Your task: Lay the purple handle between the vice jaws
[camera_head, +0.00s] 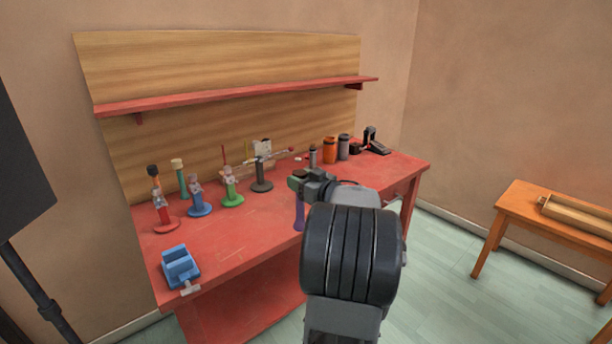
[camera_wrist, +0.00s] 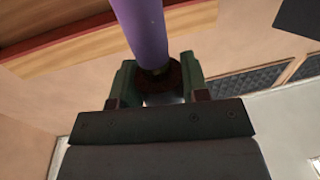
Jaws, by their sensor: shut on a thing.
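The purple handle (camera_head: 299,213) hangs below my gripper (camera_head: 305,180) in the head view, roughly upright over the right half of the red bench. In the wrist view the handle (camera_wrist: 143,32) runs up out of the frame, with a dark collar at its end between the two green fingers of my gripper (camera_wrist: 160,80). My gripper is shut on it. The blue vice (camera_head: 180,265) sits at the front left corner of the bench, well to the left of my gripper. Its jaws are at the top, and a grey handle bar shows at its front. My arm hides part of the bench.
Red, blue and green stands (camera_head: 230,190) line the bench's left back, with a dark stand (camera_head: 262,175) beside them. Orange (camera_head: 329,150) and grey canisters (camera_head: 344,147) stand at the back right. The red bench top (camera_head: 235,245) is clear between vice and gripper. A shelf (camera_head: 240,97) runs above.

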